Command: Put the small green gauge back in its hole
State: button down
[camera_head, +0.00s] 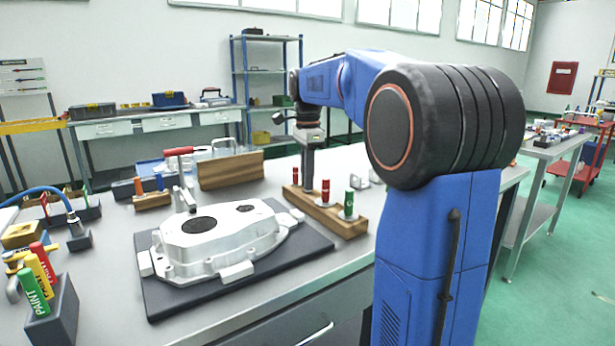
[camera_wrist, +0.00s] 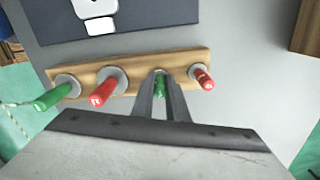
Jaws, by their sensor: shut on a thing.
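The small green gauge (camera_wrist: 160,87) shows between the fingers of my gripper (camera_wrist: 161,98) in the wrist view. My gripper is shut on it, over the wooden block (camera_wrist: 139,77). In the head view my gripper (camera_head: 308,184) points down at the block (camera_head: 325,216) and hides the green gauge. A pale disc shows at the gauge's far end; I cannot tell whether the gauge is in its hole or just above it. A small red gauge (camera_wrist: 202,77) stands on one side. A large red gauge (camera_wrist: 104,92) and a large green gauge (camera_wrist: 54,97) stand on the other.
A silver casting (camera_head: 220,240) lies on a dark mat (camera_head: 185,299) left of the block. A red-handled clamp (camera_head: 181,180) and a wooden board (camera_head: 231,170) are behind it. Paint markers (camera_head: 40,265) stand in a holder at the left.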

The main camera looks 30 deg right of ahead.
jog(key=shift+f, duration=0.3)
jog(key=c, duration=1.7)
grip_release()
jog(key=shift+o, duration=0.2)
jog(key=shift+r, duration=0.1)
notch_tip(320, 180, up, 17)
